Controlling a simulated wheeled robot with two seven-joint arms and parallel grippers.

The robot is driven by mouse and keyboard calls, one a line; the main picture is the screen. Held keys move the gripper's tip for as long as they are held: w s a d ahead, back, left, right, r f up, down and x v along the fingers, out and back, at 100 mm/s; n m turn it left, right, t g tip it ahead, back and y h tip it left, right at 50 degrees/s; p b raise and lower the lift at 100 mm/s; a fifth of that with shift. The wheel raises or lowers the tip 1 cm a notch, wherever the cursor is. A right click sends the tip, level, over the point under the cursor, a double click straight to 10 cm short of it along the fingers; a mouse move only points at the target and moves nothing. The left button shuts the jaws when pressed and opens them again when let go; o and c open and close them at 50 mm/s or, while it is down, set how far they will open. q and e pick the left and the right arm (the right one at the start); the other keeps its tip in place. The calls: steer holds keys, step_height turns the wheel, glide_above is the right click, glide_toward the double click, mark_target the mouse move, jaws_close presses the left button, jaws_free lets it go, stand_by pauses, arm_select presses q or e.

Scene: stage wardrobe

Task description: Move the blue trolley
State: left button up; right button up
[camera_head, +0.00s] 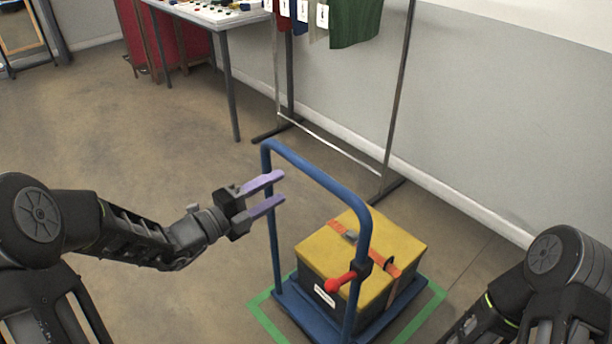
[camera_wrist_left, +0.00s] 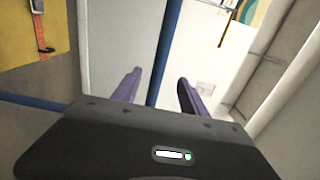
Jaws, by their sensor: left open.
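The blue trolley (camera_head: 318,177) stands on the floor, with a tall blue tube handle on its near left side and a low blue bed. A yellow-topped dark box with an orange strap (camera_head: 372,248) rides on the bed. A red knob (camera_head: 338,284) sits on a clamp at the handle's right upright. My left gripper (camera_head: 283,188) is open beside the handle's left upright. In the left wrist view that upright (camera_wrist_left: 166,45) appears between the two purple fingers; I cannot tell whether they touch it. My right arm shows at lower right, its gripper out of frame.
Green tape (camera_head: 262,318) marks the floor around the trolley. A clothes rack (camera_head: 397,100) with hanging garments stands behind it, near the grey wall. A table (camera_head: 228,20) with small items stands at the back. The floor at left is clear.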

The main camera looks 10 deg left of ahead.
mark_target(305, 172)
arm_select(q)
steer(key=x, duration=1.1)
steer(key=shift+c, duration=0.3)
jaws_close()
stand_by(0.7)
